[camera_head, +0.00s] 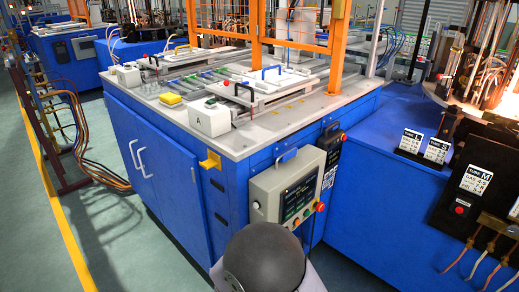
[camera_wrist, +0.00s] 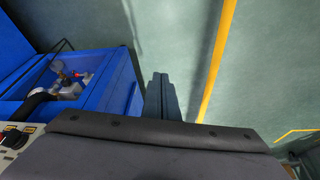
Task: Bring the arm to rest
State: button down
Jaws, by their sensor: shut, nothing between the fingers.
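My gripper (camera_wrist: 160,78) shows in the wrist view as two narrow dark fingers close together beyond a broad dark grey body at the bottom. It is shut and empty, above the green floor (camera_wrist: 270,60) and beside a blue cabinet. In the head view, a dark rounded part of my arm shows at the bottom centre, in front of the blue workbench (camera_head: 150,150). The gripper's fingers cannot be made out in that view.
A control panel (camera_head: 290,190) with a screen and buttons hangs on the workbench's front. Tube signs (camera_head: 411,141) stand at right. Open floor lies at left.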

jog(key=s+d+r+g+h, duration=0.2)
jog(key=s+d+g, duration=0.4)
jog(key=s, duration=0.6)
jog(key=s+d+r+m+h, duration=0.1)
jog(key=s+d+r, duration=0.1)
jog(key=d+r, duration=0.65)
jog(key=w+d+r+m+t+y, duration=0.1)
jog(key=w+d+r+m, duration=0.2)
jog(key=w+d, duration=0.15)
jog(key=w+d+r+m+t, duration=0.2)
jog(key=w+d, duration=0.1)
jog(key=d, duration=0.2)
notch_tip(320, 180, up, 20)
jog(key=p, duration=2)
jog(key=shift+s+d, duration=0.2)
jog(key=shift+d, duration=0.2)
